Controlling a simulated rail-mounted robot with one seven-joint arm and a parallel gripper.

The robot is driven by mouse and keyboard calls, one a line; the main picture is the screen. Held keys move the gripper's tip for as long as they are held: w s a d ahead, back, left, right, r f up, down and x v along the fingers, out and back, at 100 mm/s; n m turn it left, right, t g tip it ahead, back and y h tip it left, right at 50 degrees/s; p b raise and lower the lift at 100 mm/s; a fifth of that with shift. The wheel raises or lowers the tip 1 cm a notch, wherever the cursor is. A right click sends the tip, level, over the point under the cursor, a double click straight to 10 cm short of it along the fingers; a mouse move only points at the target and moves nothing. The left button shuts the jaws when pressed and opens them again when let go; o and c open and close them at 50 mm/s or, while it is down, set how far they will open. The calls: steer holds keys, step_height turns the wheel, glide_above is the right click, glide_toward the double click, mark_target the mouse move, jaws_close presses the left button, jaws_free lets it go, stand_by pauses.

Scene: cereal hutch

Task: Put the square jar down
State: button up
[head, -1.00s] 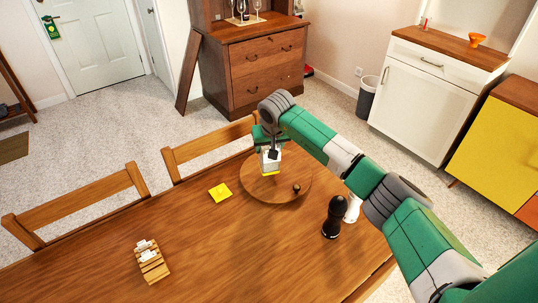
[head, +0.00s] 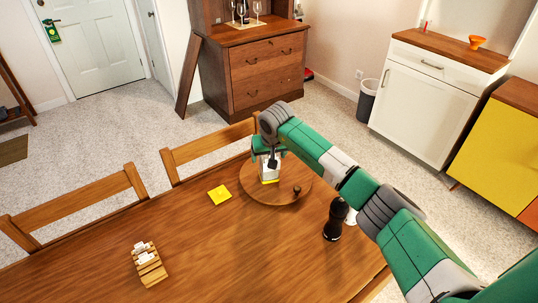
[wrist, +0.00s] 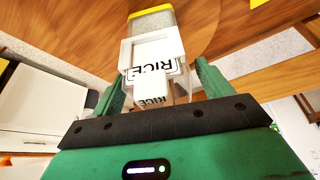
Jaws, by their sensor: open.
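The square jar (head: 269,169) is a clear-sided jar with a white top and a yellow band at its base. It stands upright on the round wooden turntable (head: 258,196), near its back edge. In the wrist view the jar (wrist: 152,50) shows a white label reading RICE. My gripper (head: 269,150) is above the jar's top, pointing down. In the wrist view the open green fingers of my gripper (wrist: 160,78) are on either side of the jar's white top, with a gap visible on the right. The jar's far side is hidden.
A small dark knob (head: 297,190) sits on the turntable right of the jar. A black mill (head: 335,218) stands further right, by a partly hidden white one. Chairs (head: 210,148) line the back edge.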

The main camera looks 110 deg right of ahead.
steer(key=shift+r, duration=0.1)
steer(key=p+v, duration=0.3)
steer(key=v, duration=0.9)
steer(key=shift+p, duration=0.3)
